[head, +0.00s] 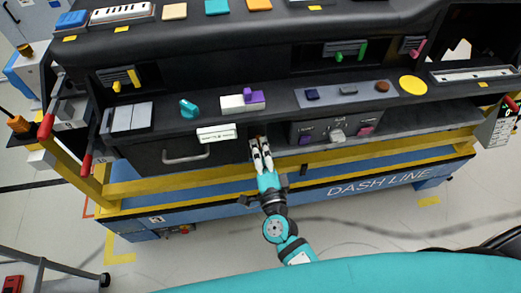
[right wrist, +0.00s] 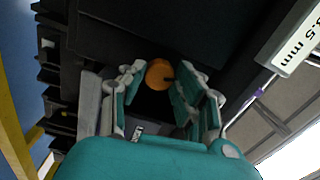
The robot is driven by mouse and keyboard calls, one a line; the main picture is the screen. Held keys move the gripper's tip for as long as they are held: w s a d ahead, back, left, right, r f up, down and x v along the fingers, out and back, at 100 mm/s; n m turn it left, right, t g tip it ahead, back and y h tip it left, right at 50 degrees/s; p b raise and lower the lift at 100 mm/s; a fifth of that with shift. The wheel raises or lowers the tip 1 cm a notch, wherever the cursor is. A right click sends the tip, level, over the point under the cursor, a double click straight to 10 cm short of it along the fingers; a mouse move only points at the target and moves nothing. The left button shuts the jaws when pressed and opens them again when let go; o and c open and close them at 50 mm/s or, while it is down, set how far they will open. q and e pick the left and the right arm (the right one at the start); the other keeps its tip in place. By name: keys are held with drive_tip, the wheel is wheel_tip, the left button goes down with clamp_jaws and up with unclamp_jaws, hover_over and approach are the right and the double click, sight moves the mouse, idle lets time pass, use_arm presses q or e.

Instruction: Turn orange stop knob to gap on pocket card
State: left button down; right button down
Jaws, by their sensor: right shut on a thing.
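The orange stop knob (right wrist: 159,74) is a round disc with a dark mark at its right side, in the right wrist view. My right gripper (right wrist: 160,88) is around it, its fingers shut on the knob's two sides. In the head view my right gripper (head: 259,143) reaches the dashboard's front face, right of the drawer handle, and mostly hides the knob. In the right wrist view the card (right wrist: 297,45) reads "3.5 mm". My left gripper is out of view.
A black drawer front with a grey handle (head: 186,157) is left of the gripper. A panel with several switches (head: 337,135) is to its right. A yellow rail (head: 215,181) runs below. A teal knob (head: 189,108) and a purple-and-white block (head: 243,101) sit on the ledge above.

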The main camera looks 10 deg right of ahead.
drive_tip(key=shift+f, duration=0.1)
drive_tip(key=c, duration=0.9)
unclamp_jaws()
drive_tip(key=shift+c, duration=0.2)
drive_tip(key=s, duration=1.2)
drive_tip(key=shift+f, duration=0.15)
drive_tip(key=s+f+n+g+y, duration=0.15)
drive_tip(key=f+n, duration=0.25)
drive_tip(key=f, duration=0.4)
drive_tip(key=s+f+n+g+y, duration=0.1)
drive_tip(key=s+f+n+g, duration=0.15)
drive_tip(key=f, duration=0.65)
drive_tip(key=s+f+n+g+y, duration=0.1)
drive_tip(key=f+n+g, duration=0.2)
drive_tip(key=f+n, duration=0.35)
drive_tip(key=s+d+f+n+g+h, duration=0.2)
drive_tip(key=s+d+f+g, duration=0.3)
drive_tip(key=s+f, duration=0.6)
drive_tip(key=s+d+f+n+g+h, duration=0.2)
drive_tip(key=s+d+f+n+g, duration=0.2)
drive_tip(key=s+d+f, duration=0.5)
drive_tip(key=s+f+g, duration=0.1)
drive_tip(key=s+f, duration=0.1)
drive_tip(key=s, duration=0.1)
drive_tip(key=shift+d+f, duration=0.3)
drive_tip(key=shift+d, duration=0.1)
